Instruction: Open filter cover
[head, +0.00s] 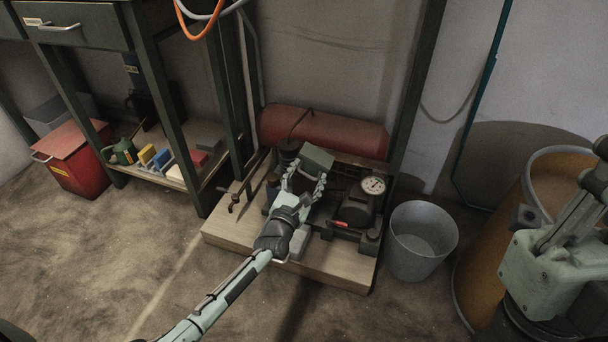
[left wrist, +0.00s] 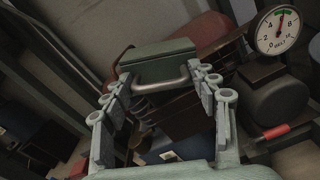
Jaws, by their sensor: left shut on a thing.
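The filter cover is a green box-shaped lid (head: 318,159) on the machine in the middle of the head view. It looks tilted there. In the left wrist view the cover (left wrist: 158,58) shows ahead, with a curved metal handle (left wrist: 160,86) on its near side. My left gripper (head: 306,178) reaches the cover from the front. In the left wrist view its fingers (left wrist: 162,82) are at both ends of the handle, shut on it. The fingers partly hide what is below the cover. My right gripper is not seen; only part of my right arm shows.
The machine stands on a wooden base (head: 330,272), with a red tank (head: 325,131) behind and a gauge (head: 373,186) to the right. A grey bucket (head: 421,243) and an orange barrel (head: 553,190) stand farther right. A shelf bench (head: 150,172) is at the left.

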